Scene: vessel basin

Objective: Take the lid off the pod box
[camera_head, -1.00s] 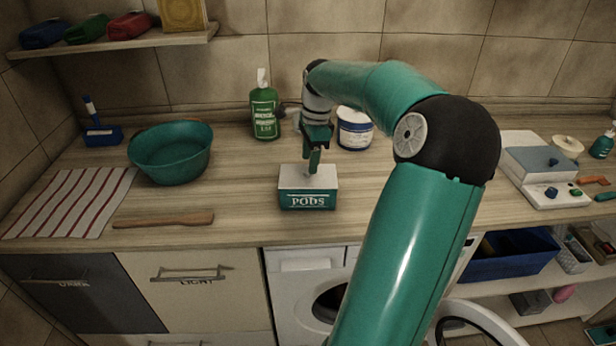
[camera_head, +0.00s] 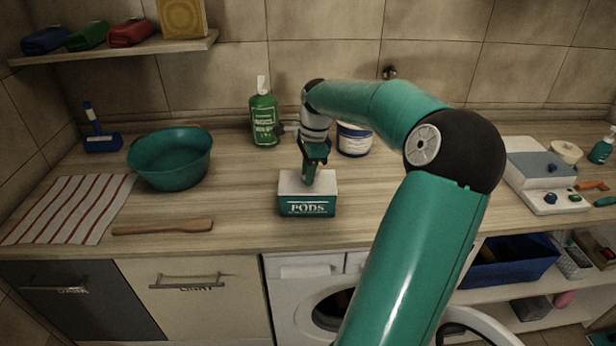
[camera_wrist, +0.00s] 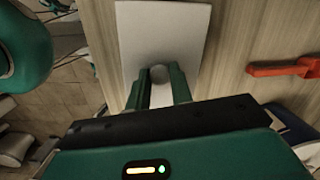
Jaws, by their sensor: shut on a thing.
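The pod box (camera_head: 307,208) is a small teal box marked PODS, standing upright on the counter. Its pale grey lid (camera_head: 291,183) lies on top of it, and I see no gap between them. My gripper (camera_head: 309,182) reaches down onto the lid from above. In the wrist view the lid (camera_wrist: 160,25) is a flat pale plate, and the two teal fingers of my gripper (camera_wrist: 158,88) are shut on its small round grey knob (camera_wrist: 158,74). The inside of the box is hidden.
A teal bowl (camera_head: 170,160) and a wooden spatula (camera_head: 162,227) lie to the left. A green bottle (camera_head: 264,118) and a white-and-blue tub (camera_head: 354,140) stand behind the box. A grey-topped white device (camera_head: 540,175) is at the right. Bare counter surrounds the box.

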